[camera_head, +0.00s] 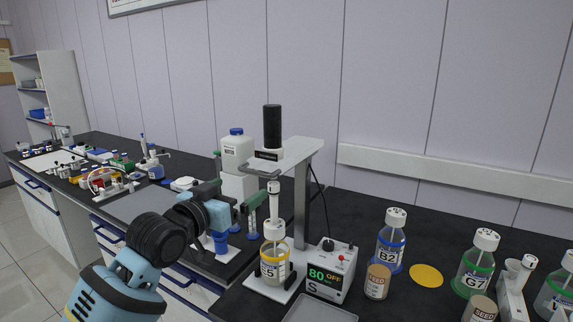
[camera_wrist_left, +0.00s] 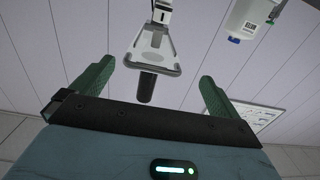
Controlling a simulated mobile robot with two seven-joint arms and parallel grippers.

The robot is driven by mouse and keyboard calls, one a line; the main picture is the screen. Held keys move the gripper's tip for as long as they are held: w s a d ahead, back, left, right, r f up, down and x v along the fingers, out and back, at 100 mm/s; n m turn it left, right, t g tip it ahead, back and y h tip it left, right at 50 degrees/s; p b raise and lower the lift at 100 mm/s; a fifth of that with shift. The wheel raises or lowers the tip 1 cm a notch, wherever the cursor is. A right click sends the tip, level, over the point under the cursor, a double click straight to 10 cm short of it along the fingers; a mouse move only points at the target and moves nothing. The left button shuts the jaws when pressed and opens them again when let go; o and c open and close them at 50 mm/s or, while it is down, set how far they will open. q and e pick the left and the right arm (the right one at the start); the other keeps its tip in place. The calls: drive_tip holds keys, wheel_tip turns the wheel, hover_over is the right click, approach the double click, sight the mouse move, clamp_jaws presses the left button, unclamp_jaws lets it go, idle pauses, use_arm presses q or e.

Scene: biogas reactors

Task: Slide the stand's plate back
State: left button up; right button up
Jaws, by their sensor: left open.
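The stand has a grey column (camera_head: 302,205), an overhead arm (camera_head: 290,152) and a black motor cylinder (camera_head: 272,127). A bottle with a yellow ring and a label ending in 5 (camera_head: 273,262) stands under the arm, on the stand's pale base plate (camera_head: 262,289). My left gripper (camera_head: 254,208) is open and empty, just left of the white shaft above this bottle. In the left wrist view, the overhead arm (camera_wrist_left: 152,52) and motor cylinder (camera_wrist_left: 146,88) appear upside down beyond the open fingers (camera_wrist_left: 157,80). My right gripper is out of view.
A control box reading 80 OFF (camera_head: 326,273) stands right of the column. Bottles B2 (camera_head: 390,245) and G7 (camera_head: 475,265), a seed jar (camera_head: 377,282) and a yellow disc (camera_head: 426,275) are farther right. A white jug (camera_head: 237,152) stands behind the gripper.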

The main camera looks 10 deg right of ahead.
sight(253, 174)
use_arm(q)
drive_tip(key=shift+w+d+r, duration=0.1)
drive_tip(key=shift+d+r, duration=0.2)
drive_tip(key=shift+r, duration=0.2)
drive_tip(key=shift+w+d+r, duration=0.1)
drive_tip(key=shift+d+r, duration=0.15)
drive_tip(key=shift+r, duration=0.2)
drive_tip(key=shift+s, duration=0.1)
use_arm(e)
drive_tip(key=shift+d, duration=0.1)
use_arm(q)
drive_tip(key=shift+d, duration=0.1)
drive_tip(key=x, duration=0.6)
drive_tip(key=shift+b+x, duration=0.3)
drive_tip(key=shift+x, duration=0.5)
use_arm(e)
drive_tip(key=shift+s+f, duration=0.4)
use_arm(q)
drive_tip(key=shift+r, duration=0.1)
